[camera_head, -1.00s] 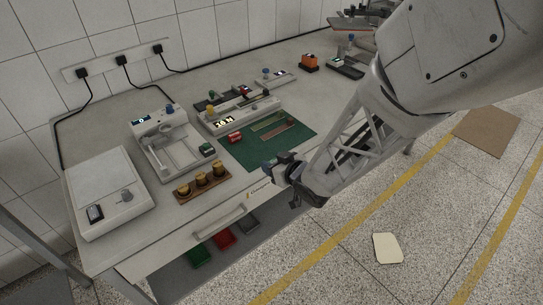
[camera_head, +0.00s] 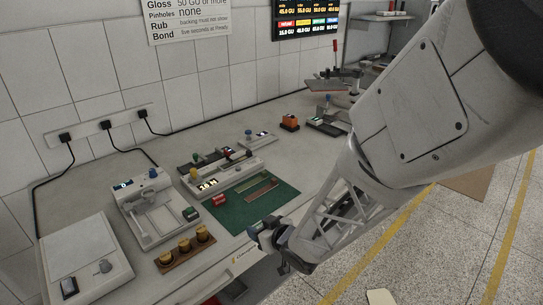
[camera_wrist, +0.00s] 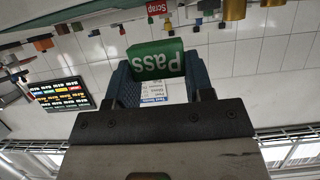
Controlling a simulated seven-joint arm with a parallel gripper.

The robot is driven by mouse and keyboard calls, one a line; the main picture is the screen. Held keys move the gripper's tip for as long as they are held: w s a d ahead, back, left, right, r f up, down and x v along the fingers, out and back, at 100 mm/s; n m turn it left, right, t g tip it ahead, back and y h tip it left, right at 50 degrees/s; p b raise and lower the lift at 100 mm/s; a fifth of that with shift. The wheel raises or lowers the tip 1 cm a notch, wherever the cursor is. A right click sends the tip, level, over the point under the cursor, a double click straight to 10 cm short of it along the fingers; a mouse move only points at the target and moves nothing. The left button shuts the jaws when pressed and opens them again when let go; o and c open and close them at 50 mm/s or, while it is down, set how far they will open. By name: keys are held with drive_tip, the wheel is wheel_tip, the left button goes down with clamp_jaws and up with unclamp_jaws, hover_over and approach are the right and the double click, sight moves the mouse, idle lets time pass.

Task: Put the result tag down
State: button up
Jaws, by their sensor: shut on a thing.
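The result tag is a green block with the word Pass (camera_wrist: 155,58), upside down in the wrist view. My gripper (camera_wrist: 160,82) is shut on it, with a blue finger on each side. In the head view my gripper (camera_head: 268,236) is at the bench's front edge, by the near corner of the green mat (camera_head: 238,214). The tag cannot be made out there. A red Scrap tag (camera_wrist: 157,7) shows at the top of the wrist view.
The bench (camera_head: 160,279) holds a white box with a dial (camera_head: 82,255), a white tester (camera_head: 150,212), brass weights on a wooden block (camera_head: 187,246) and a long instrument (camera_head: 225,176). A screen (camera_head: 305,18) hangs on the wall.

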drive_tip(key=shift+f, duration=0.1)
drive_tip(key=w+d+f+m+t+h, duration=0.1)
drive_tip(key=w+d+f, duration=0.25)
drive_tip(key=f, duration=0.25)
drive_tip(key=w+d+f+m+t+h, duration=0.1)
drive_tip(key=w+d+f, duration=0.25)
drive_tip(key=f, duration=0.35)
drive_tip(key=w+d+f+m+h, duration=0.2)
drive_tip(key=w+d+f, duration=0.15)
drive_tip(key=f, duration=0.25)
drive_tip(key=w+d+f+m+t+h, duration=0.1)
drive_tip(key=w+d+f+m+h, duration=0.1)
drive_tip(key=w+d, duration=0.8)
drive_tip(key=w+d+f+m+t+h, duration=0.1)
drive_tip(key=w+d+f+m+h, duration=0.2)
drive_tip(key=w+d, duration=0.7)
drive_tip(key=shift+w+d+f+h, duration=0.3)
drive_tip(key=shift+w+f, duration=0.4)
drive_tip(key=shift+w, duration=0.4)
drive_tip(key=shift+a, duration=0.15)
drive_tip(key=s+a+f, duration=0.7)
drive_tip(key=s+f, duration=0.1)
drive_tip(key=f, duration=0.2)
drive_tip(key=shift+d, duration=0.1)
